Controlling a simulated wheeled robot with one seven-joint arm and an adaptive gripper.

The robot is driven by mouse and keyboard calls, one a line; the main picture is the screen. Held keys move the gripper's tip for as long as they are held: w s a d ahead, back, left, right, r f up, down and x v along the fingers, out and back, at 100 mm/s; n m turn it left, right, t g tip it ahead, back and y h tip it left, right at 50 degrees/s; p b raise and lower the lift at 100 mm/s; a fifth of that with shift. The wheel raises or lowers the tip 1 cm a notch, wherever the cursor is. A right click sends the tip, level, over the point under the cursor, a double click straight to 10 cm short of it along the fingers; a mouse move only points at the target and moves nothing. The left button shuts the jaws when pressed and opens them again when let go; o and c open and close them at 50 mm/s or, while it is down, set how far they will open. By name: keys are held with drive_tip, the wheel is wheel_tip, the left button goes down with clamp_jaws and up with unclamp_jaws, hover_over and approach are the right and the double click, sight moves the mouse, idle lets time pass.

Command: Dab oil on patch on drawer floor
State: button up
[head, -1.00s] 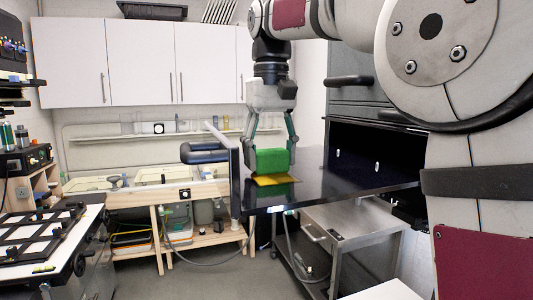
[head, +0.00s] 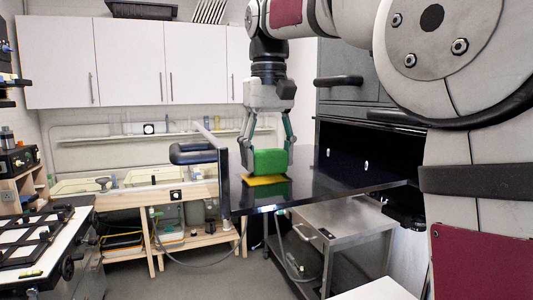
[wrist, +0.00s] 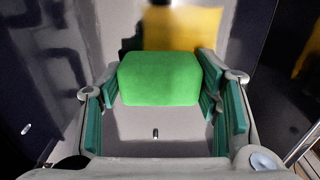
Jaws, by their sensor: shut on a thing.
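My gripper (head: 268,150) is shut on a green block (head: 270,162), one finger on each side. The block also shows in the wrist view (wrist: 158,80), upright between the green finger pads. The yellow patch (head: 264,181) lies on the dark, glossy floor of the open drawer (head: 325,187), toward its handle end. In the head view the block is just over the patch's far right part. In the wrist view the patch (wrist: 183,28) shows beyond the block, partly hidden by it. I cannot tell whether the block touches the drawer floor or patch.
The drawer front with its dark handle (head: 193,153) stands left of my gripper. The dark cabinet (head: 362,85) rises at the right. A steel cart (head: 340,225) stands below the drawer. The drawer floor right of the block is clear.

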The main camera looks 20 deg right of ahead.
sight(279, 181)
drive_tip(key=shift+s, duration=0.2)
drive_tip(key=shift+s, duration=0.65)
drive_tip(key=shift+s, duration=0.1)
drive_tip(key=shift+s, duration=0.55)
drive_tip(key=shift+s, duration=0.1)
drive_tip(key=shift+s, duration=0.6)
drive_tip(key=shift+s, duration=0.1)
